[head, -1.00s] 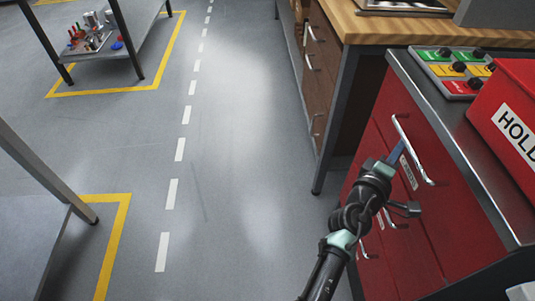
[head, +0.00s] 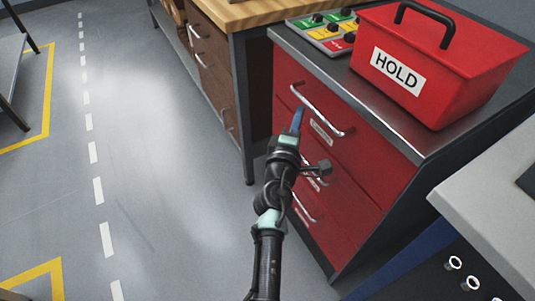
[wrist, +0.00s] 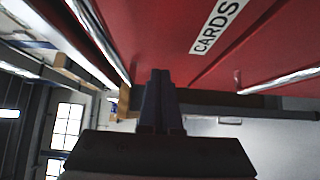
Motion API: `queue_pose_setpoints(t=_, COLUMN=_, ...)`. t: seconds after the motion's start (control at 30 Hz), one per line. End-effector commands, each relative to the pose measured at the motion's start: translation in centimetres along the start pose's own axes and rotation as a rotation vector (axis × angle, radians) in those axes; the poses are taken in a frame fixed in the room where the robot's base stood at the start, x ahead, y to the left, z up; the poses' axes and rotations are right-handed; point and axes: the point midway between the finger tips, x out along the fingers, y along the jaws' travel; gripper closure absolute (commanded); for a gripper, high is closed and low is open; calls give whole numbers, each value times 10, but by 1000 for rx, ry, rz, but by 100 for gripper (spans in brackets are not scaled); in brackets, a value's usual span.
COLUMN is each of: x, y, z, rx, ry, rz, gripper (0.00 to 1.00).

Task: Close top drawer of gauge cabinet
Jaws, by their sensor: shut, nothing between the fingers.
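A red drawer cabinet (head: 385,125) with a dark top stands right of centre in the head view; no sign naming it gauge cabinet is readable. Its top drawer (head: 318,85) has a silver bar handle (head: 322,112) and no clear gap shows around its front. Lower drawers are partly hidden by my arm. My gripper (head: 297,120) is shut and empty, close to the handle's left end; I cannot tell if it touches. In the wrist view my shut fingers (wrist: 160,98) point along the red fronts, beside a "CARDS" label (wrist: 219,25).
A red "HOLD" box (head: 430,65) and a panel of coloured blocks (head: 325,30) stand on the cabinet. A wooden-topped bench with brown drawers (head: 208,60) is to the left. A grey worktop (head: 490,200) is at right. The floor (head: 165,170) left of my arm is clear.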

Motion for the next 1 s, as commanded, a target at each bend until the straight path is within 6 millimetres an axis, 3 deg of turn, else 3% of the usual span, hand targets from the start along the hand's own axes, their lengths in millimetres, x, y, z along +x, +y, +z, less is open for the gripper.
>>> queue_pose_setpoints(t=0.3, x=-59, y=-1, z=-6, rx=-4, ry=11, rz=-3, gripper=100)
queue_pose_setpoints(t=0.53, x=-92, y=-2, z=-7, rx=-4, ry=13, rz=-3, gripper=100)
queue_pose_setpoints(t=0.87, x=-102, y=3, z=-7, rx=10, ry=12, rz=5, gripper=100)
queue_pose_setpoints(t=0.97, x=-95, y=31, z=-5, rx=92, ry=1, rz=43, gripper=100)
queue_pose_setpoints(t=1.0, x=-92, y=50, z=-3, rx=152, ry=-4, rz=69, gripper=100)
